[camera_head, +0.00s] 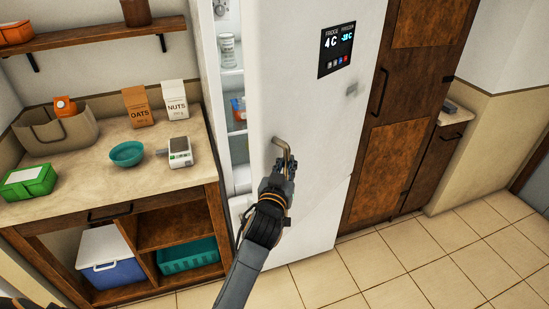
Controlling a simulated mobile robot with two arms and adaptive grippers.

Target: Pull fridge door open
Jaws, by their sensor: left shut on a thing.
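The white fridge door (300,110) stands partly open, with a gap on its left side through which lit shelves and a few items (228,52) inside show. A small display panel (337,48) is on the door's upper right. My left gripper (284,160) is at the bent metal door handle (279,143) and is shut on it. The fingers hide the handle's lower part. My right gripper is not in view.
A wooden counter (95,160) with a bowl, a scale, packets and a basket stands left of the fridge. A tall wooden cabinet (400,120) stands on the right. The tiled floor (430,255) in front is clear.

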